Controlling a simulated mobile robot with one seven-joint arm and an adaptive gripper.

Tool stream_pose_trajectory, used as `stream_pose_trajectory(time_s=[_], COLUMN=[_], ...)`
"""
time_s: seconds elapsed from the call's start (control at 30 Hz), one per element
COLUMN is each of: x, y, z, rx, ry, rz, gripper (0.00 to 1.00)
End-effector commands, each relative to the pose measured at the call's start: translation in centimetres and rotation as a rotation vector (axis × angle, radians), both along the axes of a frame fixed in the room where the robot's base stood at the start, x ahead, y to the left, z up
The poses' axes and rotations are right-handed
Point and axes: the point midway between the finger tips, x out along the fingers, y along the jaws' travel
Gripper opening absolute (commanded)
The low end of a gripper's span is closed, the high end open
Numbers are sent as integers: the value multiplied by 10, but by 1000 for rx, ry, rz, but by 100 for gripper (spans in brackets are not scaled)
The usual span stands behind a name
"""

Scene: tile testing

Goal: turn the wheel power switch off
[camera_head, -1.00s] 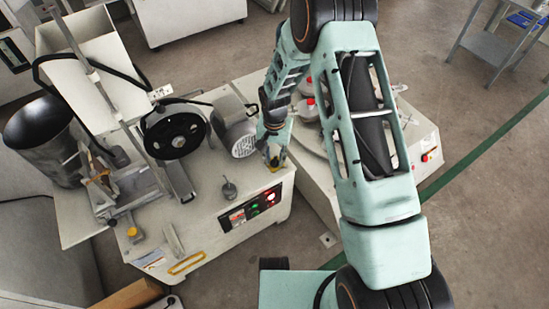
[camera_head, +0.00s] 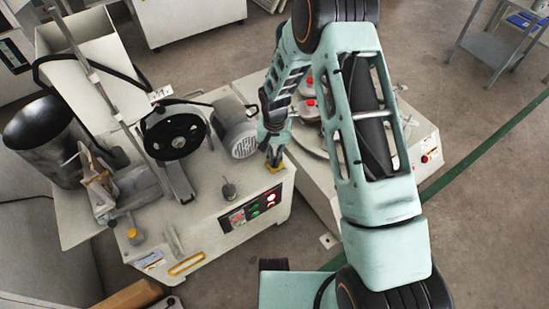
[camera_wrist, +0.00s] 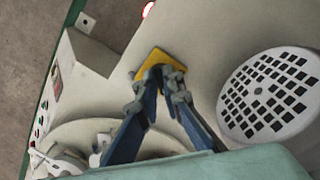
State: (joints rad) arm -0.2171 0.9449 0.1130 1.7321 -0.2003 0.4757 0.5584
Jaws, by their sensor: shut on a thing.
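The wheel power switch shows as a yellow square plate (camera_head: 275,168) on the right end of the grinder's cream table top, and in the wrist view as a yellow plate (camera_wrist: 153,62). My gripper (camera_wrist: 161,74) reaches down onto it, with its blue fingers converging at the tips over the middle of the plate. The fingertips are shut on the switch knob, which they hide, so its angle cannot be read. In the head view my gripper (camera_head: 273,159) is small and partly hidden by my own arm.
A grey motor (camera_head: 237,130) with a slotted cover (camera_wrist: 268,95) stands close beside the switch. A black wheel (camera_head: 175,136) is further left. A panel with red and green buttons (camera_head: 255,210) is on the front face. A second machine (camera_head: 425,150) stands to the right.

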Motion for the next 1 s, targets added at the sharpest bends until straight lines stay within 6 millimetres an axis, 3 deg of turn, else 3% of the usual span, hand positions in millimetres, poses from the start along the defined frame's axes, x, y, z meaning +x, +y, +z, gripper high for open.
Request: stream_pose_trajectory(time_s=[1.0], x=[1], y=[-3], z=[1], rx=[1], ry=[0], rz=[926], gripper=[0])
